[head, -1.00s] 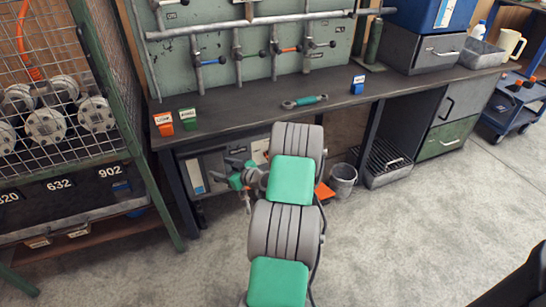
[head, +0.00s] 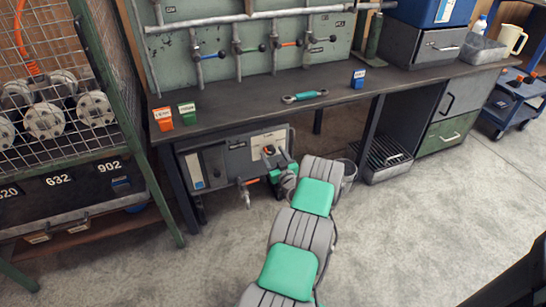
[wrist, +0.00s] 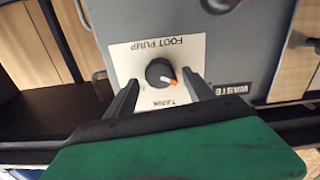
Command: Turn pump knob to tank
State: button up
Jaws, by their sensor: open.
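The pump knob (wrist: 160,72) is round and black with an orange pointer, on a white label plate (wrist: 125,58) in the wrist view. The plate appears upside down, with FOOT PUMP above the knob and TANK below. The orange pointer is toward the lower right in that view, on the TANK side. My gripper (wrist: 160,78) is open, with one finger to each side of the knob; I cannot tell whether they touch it. In the head view, my gripper (head: 272,156) is at the panel's white label (head: 268,139), partly hiding the knob.
The grey pump unit (head: 220,162) sits under the workbench (head: 240,108). A small tap (head: 245,192) sticks out below it. A WASTE label (wrist: 232,89) is to the right in the wrist view. A wire cage rack (head: 130,130) stands left. The floor (head: 400,230) to the right is clear.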

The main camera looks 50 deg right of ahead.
jog(key=shift+c, duration=0.4)
grip_shut()
jog(key=shift+m, duration=0.3)
jog(key=m+b, duration=0.3)
jog(key=m, duration=0.2)
jog(key=shift+d+f, duration=0.1)
jog(key=m+b, duration=0.2)
jog(key=m, duration=0.4)
jog(key=shift+s+d, duration=0.1)
dwell(0.6)
